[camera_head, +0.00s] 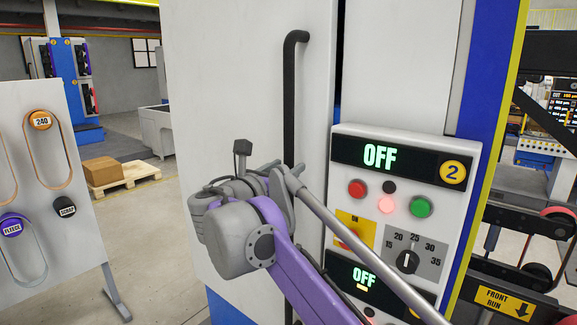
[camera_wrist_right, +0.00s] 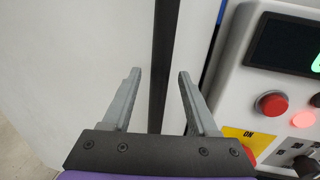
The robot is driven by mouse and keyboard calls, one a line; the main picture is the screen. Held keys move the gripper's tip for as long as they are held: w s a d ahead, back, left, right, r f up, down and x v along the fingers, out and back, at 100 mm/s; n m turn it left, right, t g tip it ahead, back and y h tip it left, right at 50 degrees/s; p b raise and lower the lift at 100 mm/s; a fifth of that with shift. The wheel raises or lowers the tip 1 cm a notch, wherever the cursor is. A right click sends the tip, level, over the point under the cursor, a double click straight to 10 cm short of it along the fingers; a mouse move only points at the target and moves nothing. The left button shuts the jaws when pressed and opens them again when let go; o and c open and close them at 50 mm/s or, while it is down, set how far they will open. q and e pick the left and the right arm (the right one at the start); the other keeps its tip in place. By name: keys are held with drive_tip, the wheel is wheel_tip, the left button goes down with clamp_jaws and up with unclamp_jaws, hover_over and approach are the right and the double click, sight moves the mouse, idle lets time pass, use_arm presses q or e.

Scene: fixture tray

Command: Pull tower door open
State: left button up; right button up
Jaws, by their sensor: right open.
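The tower door (camera_head: 235,90) is a tall white panel, seen nearly upright, with a narrow dark gap along its upper right edge. A black vertical bar handle (camera_head: 290,95) is fixed near that edge, and its lower part is hidden behind my right arm. My right gripper (camera_head: 286,172) is at the handle's height range, in front of the door. In the right wrist view, the open fingers of the right gripper (camera_wrist_right: 159,73) stand on either side of the handle (camera_wrist_right: 163,40), with space on both sides. My left gripper is not in view.
A control box (camera_head: 405,185) with an OFF display, buttons and a dial sits just right of the door, close to my right arm. A white board (camera_head: 45,190) with hanging belts stands at left. A pallet with a carton (camera_head: 102,170) lies on the floor behind.

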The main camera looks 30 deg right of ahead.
drive_tip(key=shift+x, duration=1)
clamp_jaws()
idle(0.8)
